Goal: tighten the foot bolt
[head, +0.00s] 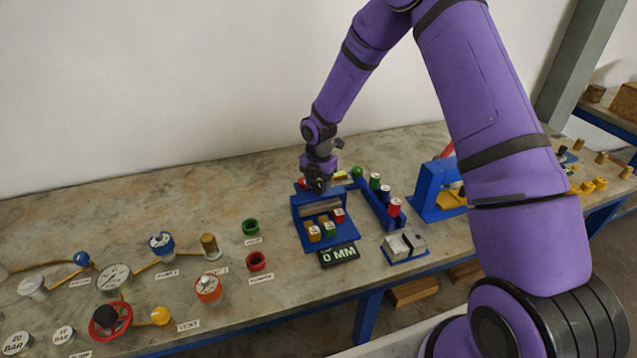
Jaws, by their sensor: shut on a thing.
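My gripper (319,187) points down over the back of a blue fixture (296,205) on the bench. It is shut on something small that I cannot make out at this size. The fixture has a grey bar (320,208) across it and several small coloured blocks with marked tops in front, among them a red one (339,215) and a green one (329,229). A black display (339,254) reading "0 MM" stands at its front edge. I cannot pick out the foot bolt; it may be hidden at the gripper.
A blue rack (378,205) with green, blue and red cylinders stands close on the right. A grey block (404,244) on a blue base and a blue arch (428,190) lie further right. Gauges, valves and pipes fill the left front; the back left is clear.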

